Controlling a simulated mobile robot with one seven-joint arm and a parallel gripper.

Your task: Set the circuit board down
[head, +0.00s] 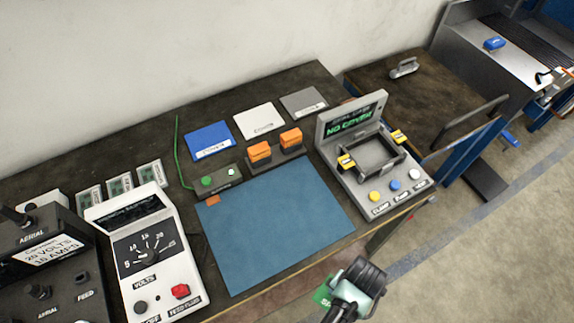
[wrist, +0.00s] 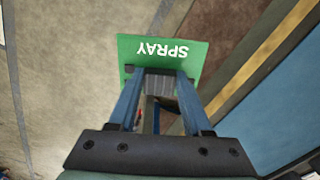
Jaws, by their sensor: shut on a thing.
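The circuit board is a green rectangular plate (wrist: 192,58) marked "SPRAY" in white. In the wrist view my gripper (wrist: 155,78) is shut on its near edge, with the lettering upside down. In the head view only a green corner of the board (head: 321,296) shows; my wrist (head: 356,287) hides the rest and the fingertips. The board is held over the floor, just off the front edge of the workbench, below and right of the blue mat (head: 280,235).
The blue mat is mostly bare. Behind it are orange blocks (head: 275,146) and blue, white and grey pads (head: 258,120). A grey station (head: 373,165) reading "NO COVER" stands right. A white meter (head: 148,255) stands left.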

